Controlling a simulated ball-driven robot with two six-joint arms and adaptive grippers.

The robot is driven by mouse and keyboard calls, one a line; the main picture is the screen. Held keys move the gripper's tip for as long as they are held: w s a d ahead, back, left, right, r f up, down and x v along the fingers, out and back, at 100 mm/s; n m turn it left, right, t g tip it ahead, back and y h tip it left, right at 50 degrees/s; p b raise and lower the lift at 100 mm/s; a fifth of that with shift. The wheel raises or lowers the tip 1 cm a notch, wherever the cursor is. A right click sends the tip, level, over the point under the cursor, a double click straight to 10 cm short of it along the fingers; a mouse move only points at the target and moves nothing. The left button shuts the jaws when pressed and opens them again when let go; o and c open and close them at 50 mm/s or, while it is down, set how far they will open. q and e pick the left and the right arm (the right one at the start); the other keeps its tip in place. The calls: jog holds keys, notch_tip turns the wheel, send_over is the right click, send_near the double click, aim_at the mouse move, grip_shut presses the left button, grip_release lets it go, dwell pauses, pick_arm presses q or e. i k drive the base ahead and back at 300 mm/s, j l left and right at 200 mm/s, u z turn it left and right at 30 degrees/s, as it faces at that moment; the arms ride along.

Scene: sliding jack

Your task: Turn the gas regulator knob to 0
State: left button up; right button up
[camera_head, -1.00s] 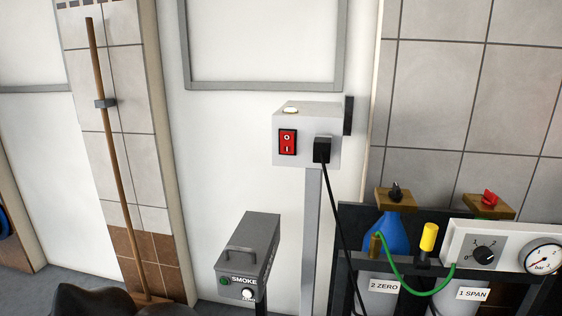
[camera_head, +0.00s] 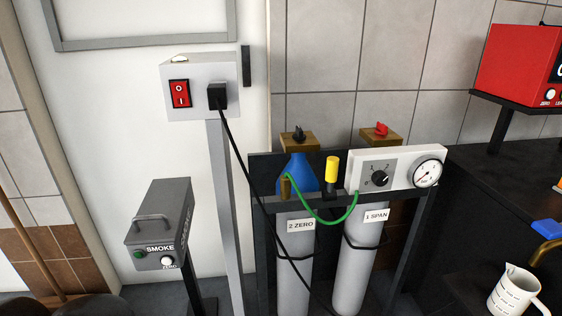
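The gas regulator is a white box (camera_head: 357,171) on a dark rack in the head view, right of the centre. Its black round knob (camera_head: 380,178) sits on a grey plate with small numbers around it. The knob's pointer is too small to read surely. A round white gauge (camera_head: 427,173) with a needle is at the box's right end. A green hose (camera_head: 330,221) runs from the box to a brass fitting at the left bottle. Neither of my grippers is in view, and nothing touches the knob.
Grey bottles labelled 2 ZERO (camera_head: 294,262) and 1 SPAN (camera_head: 358,262) stand below. A post carries a switch box (camera_head: 200,72), whose black cable hangs before the rack. A smoke unit (camera_head: 160,225) stands left. A dark counter (camera_head: 480,200) with a jug (camera_head: 515,291) is right.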

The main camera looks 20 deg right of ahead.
aim_at(379, 178)
jog(key=z, duration=1.45)
